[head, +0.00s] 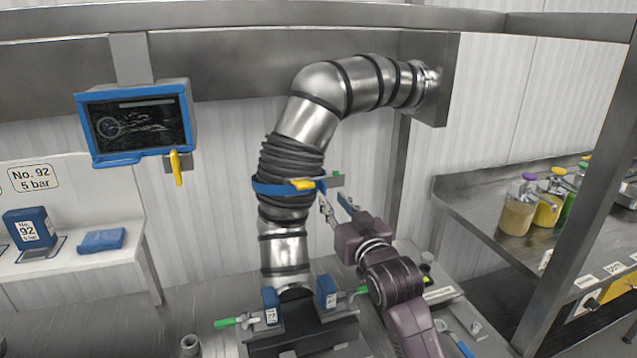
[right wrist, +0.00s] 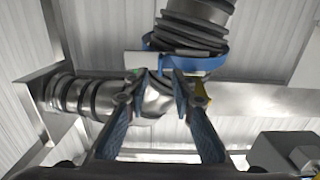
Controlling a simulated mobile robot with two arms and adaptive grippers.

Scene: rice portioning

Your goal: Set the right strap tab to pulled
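A blue strap (head: 268,188) goes around a black ribbed sleeve (head: 291,158) on the steel pipe; the strap also shows in the right wrist view (right wrist: 195,62). A yellow tab (head: 303,184) sits on the strap's front. At the strap's right end is a small grey piece with a green mark (head: 337,180). I cannot tell which of these is the right strap tab. My right gripper (head: 335,203) is just below and right of this end, fingers apart; nothing is visibly gripped. In its wrist view the blue-padded fingers (right wrist: 151,78) reach toward the strap. My left gripper is not in view.
A blue-framed screen (head: 138,122) with a yellow handle (head: 177,167) hangs at left. Below the pipe are blue blocks (head: 327,291) and green handles (head: 228,322). A steel shelf (head: 490,215) with jars (head: 517,212) stands at right, behind a steel post (head: 575,195).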

